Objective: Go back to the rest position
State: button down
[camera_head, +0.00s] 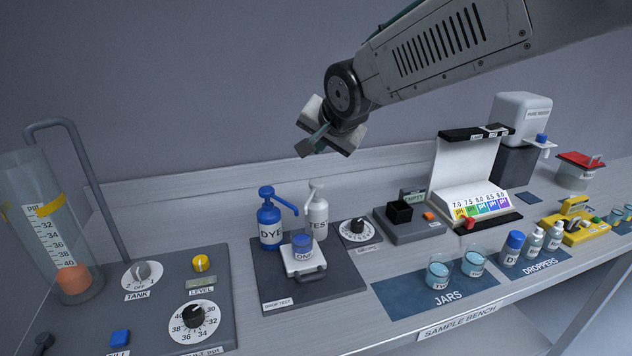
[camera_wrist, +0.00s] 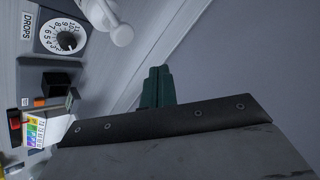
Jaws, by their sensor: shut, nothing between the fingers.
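My gripper (camera_head: 313,141) hangs in the air in front of the back wall, above the bench and clear of everything on it. Its dark green fingers are together and hold nothing. In the wrist view the closed fingers (camera_wrist: 157,87) point toward the wall and the bench's back ledge. Below the gripper in the head view are the blue DYE pump bottle (camera_head: 270,224) and the white TEST pump bottle (camera_head: 317,219). A blue-lidded jar (camera_head: 303,247) stands on a white stand in front of them.
The tank column (camera_head: 50,225) and knob panel are at left. The drops dial (camera_head: 357,229) and pH chart stand (camera_head: 467,180) are right of the pumps. Jars (camera_head: 438,272), droppers and a yellow tool (camera_head: 574,224) line the bench at right. Air around the gripper is free.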

dwell(0.3)
jog(key=shift+s+d+f+n, duration=0.1)
jog(key=shift+s+f+n, duration=0.1)
jog(key=shift+n, duration=0.1)
jog(key=s+d+f+n+g+h, duration=0.1)
jog(key=s+d+g, duration=0.1)
jog(key=s+d, duration=0.6)
jog(key=s+d+f+n+g+h, duration=0.1)
jog(key=s+d+f+g, duration=0.1)
jog(key=s+d, duration=0.6)
jog(key=s+d+f+n+g+h, duration=0.1)
jog(key=s+d, duration=0.7)
jog(key=s, duration=0.9)
jog(key=shift+s+d+f+n+g, duration=0.3)
jog(key=shift+f+n+g, duration=0.25)
jog(key=shift+g, duration=0.65)
